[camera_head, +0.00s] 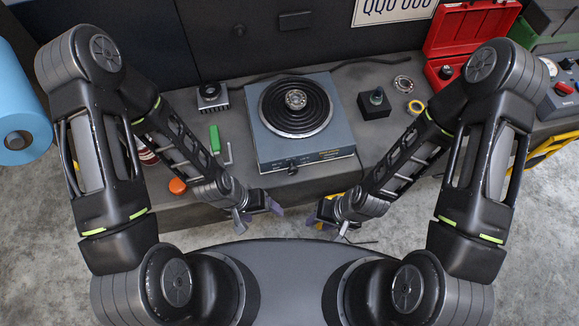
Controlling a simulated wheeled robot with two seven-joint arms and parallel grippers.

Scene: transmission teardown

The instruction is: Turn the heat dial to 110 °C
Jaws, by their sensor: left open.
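A blue-grey hot plate (262,148) stands on the workbench in the middle of the view. It has a black coil burner (296,125) with a small round metal part (296,99) on it. The small dark heat dial (292,170) is on its front edge; its setting is too small to read. My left gripper (260,214) is open and empty, below and left of the dial, apart from it. My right gripper (327,221) looks open and empty, below and right of the dial, clear of the hot plate.
A green block (214,138) and a hex key (228,153) lie left of the hot plate. A dark block (374,103), a yellow ring (416,107) and a bearing (403,83) are to its right. A red open case (464,39) stands at the back right.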

